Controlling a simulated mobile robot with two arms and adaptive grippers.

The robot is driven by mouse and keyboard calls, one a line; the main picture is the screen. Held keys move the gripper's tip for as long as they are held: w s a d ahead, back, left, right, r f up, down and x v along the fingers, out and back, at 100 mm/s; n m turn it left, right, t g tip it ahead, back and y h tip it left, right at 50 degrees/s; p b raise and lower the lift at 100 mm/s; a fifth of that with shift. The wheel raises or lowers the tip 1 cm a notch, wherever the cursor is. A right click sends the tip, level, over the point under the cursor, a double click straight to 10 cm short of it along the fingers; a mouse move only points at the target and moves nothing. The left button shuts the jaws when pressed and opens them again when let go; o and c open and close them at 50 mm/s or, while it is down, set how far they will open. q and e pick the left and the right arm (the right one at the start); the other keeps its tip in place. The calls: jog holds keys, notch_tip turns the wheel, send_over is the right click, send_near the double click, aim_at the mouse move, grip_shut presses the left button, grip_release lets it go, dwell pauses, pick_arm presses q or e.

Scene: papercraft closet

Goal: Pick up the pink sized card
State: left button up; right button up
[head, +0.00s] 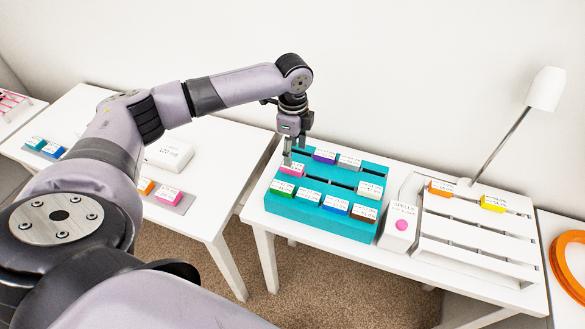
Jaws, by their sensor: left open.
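A pink card with a white label (291,171) stands in the back left of the teal slotted rack (320,218) on the middle table. My left gripper (296,155) is open and points down at this card, with one fingertip at or just above its top edge. I cannot tell whether they touch. Another pink card (168,194) lies on a grey mat on the left table. My right gripper is not in view.
The teal rack also holds purple (325,156), grey, green, teal, blue and brown cards close by. A white box with a pink dot (401,222) and a white slatted rack (476,238) with orange and yellow cards stand to the right. A lamp (545,90) rises behind.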

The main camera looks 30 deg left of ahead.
aim_at(292, 175)
pick_arm(q)
jog(key=shift+s+f, duration=0.1)
jog(key=shift+f, duration=0.15)
notch_tip(292, 175, down, 4)
jog(key=shift+s+d+f+p, duration=0.15)
jog(key=shift+f+p, duration=0.1)
jog(key=shift+p, duration=0.6)
jog(key=shift+f, duration=0.2)
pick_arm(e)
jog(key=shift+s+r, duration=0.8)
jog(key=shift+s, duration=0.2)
pick_arm(q)
jog(key=shift+c, duration=0.4)
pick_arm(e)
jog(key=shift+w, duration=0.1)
pick_arm(q)
jog(key=c, duration=0.4)
grip_shut()
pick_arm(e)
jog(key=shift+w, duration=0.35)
pick_arm(q)
jog(key=shift+r, duration=0.15)
